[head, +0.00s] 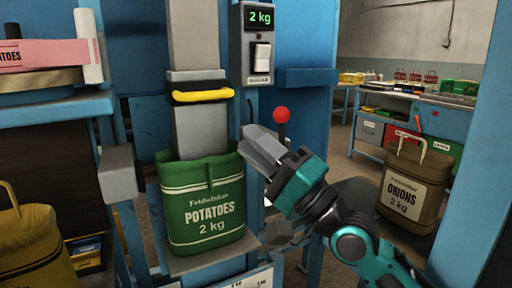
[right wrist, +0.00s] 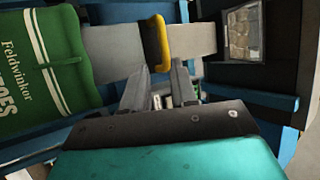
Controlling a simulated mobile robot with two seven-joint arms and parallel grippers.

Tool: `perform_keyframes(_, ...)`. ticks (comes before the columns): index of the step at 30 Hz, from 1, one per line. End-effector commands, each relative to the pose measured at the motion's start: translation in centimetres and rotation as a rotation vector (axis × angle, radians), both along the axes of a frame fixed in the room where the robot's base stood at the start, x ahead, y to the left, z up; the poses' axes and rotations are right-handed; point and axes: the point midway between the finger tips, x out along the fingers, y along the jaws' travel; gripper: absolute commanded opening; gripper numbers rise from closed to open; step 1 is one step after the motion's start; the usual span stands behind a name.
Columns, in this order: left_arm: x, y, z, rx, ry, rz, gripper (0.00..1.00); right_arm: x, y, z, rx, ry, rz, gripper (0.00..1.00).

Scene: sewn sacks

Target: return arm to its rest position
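My right arm comes in from the lower right in the head view. Its gripper (head: 262,150) is beside the upper right of the green potato sack, in front of the blue frame. In the right wrist view the two grey fingers (right wrist: 158,82) stand apart with nothing between them. They point toward the yellow handle (right wrist: 156,43). The green sack (head: 205,205), marked POTATOES 2 kg, stands upright under the grey spout (head: 200,130). My left gripper is not in view.
A red-knobbed lever (head: 281,115) rises close behind my right gripper. A display (head: 260,17) reads 2 kg. A brown ONIONS sack (head: 412,190) stands at the right. A yellowish sack (head: 30,245) is at the lower left. A blue workbench (head: 448,118) stands farther back.

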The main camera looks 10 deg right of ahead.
Motion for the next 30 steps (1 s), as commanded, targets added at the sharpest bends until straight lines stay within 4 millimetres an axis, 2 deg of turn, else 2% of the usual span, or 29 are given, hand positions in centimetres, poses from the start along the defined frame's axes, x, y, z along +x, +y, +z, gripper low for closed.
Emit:
perform_keyframes(5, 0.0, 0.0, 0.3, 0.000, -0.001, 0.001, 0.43, 0.2, -0.1, -0.8, -0.024, 0.004, -0.028, 0.27)
perform_keyframes(8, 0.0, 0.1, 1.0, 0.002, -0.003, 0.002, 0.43, 0.7, -0.5, -3.5, -0.103, 0.013, -0.110, 0.27)
perform_keyframes(11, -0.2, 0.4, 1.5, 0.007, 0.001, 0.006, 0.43, 1.0, -1.2, -8.2, -0.256, 0.027, -0.237, 0.27)
perform_keyframes(12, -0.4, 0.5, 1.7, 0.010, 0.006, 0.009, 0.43, 0.8, -1.6, -10.4, -0.334, 0.035, -0.290, 0.27)
perform_keyframes(16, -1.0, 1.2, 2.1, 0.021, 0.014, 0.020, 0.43, -0.7, -3.2, -18.0, -0.622, 0.070, -0.430, 0.27)
perform_keyframes(20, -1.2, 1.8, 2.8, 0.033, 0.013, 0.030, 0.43, -4.3, -5.1, -25.6, -0.949, 0.112, -0.504, 0.27)
perform_keyframes(21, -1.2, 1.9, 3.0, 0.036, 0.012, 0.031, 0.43, -5.7, -5.8, -27.8, -1.054, 0.125, -0.510, 0.27)
perform_keyframes(24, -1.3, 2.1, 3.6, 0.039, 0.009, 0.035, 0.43, -9.8, -7.4, -32.6, -1.301, 0.150, -0.496, 0.27)
perform_keyframes(27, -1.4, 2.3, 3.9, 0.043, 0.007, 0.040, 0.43, -13.6, -8.7, -36.0, -1.499, 0.163, -0.453, 0.27)
perform_keyframes(30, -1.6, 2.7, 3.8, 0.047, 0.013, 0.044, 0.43, -16.4, -9.6, -38.1, -1.631, 0.165, -0.410, 0.27)
